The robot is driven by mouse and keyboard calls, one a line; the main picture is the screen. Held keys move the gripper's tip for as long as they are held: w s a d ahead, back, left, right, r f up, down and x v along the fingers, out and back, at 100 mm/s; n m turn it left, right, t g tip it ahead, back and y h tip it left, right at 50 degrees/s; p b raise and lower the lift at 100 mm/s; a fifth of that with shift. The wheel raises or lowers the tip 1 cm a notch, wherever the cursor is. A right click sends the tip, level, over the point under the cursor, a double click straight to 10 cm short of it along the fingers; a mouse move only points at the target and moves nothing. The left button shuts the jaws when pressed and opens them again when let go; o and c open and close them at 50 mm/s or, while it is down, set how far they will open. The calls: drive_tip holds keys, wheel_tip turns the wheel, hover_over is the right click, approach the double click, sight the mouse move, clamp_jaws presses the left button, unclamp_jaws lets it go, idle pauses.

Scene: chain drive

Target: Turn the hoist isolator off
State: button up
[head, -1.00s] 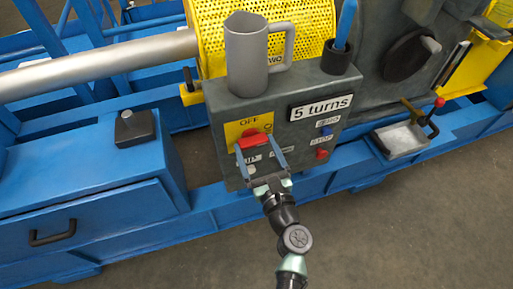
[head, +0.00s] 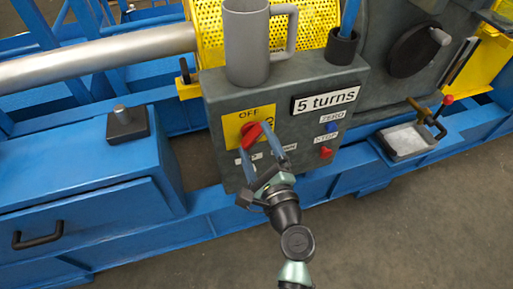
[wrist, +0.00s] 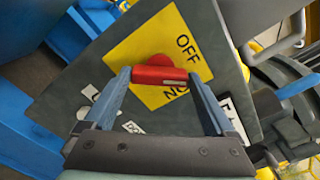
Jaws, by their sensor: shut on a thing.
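The hoist isolator is a red handle (head: 252,132) on a yellow plate (head: 234,114), on the front of a grey control box. OFF is printed along the top of the plate, and a partly hidden ON is at its right. My gripper (head: 258,140) is shut on the red handle. In the wrist view the handle (wrist: 160,75) lies between the two blue fingers, one at each end. The handle is slanted relative to the plate, neither level nor upright. The fingers and wrist hide part of the plate and the labels below it.
A grey mug (head: 248,45) and a black cup (head: 342,45) holding a blue stick stand on the box top. A blue button (head: 331,127) and a red button (head: 326,152) are at the handle's right. A metal tray (head: 405,140) is further right.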

drive_tip(key=n+b, duration=0.2)
drive_tip(key=n, duration=0.1)
drive_tip(key=n+b, duration=0.1)
drive_tip(key=shift+f+n, duration=0.25)
drive_tip(key=shift+n, duration=0.05)
drive_tip(key=shift+r+n+b, duration=0.1)
drive_tip(key=shift+n+b, duration=0.85)
drive_tip(key=shift+n, duration=0.65)
drive_tip(key=o, duration=1.1)
drive_tip(key=shift+c, duration=0.2)
drive_tip(key=v, duration=1.3)
drive_tip(key=shift+r, duration=0.15)
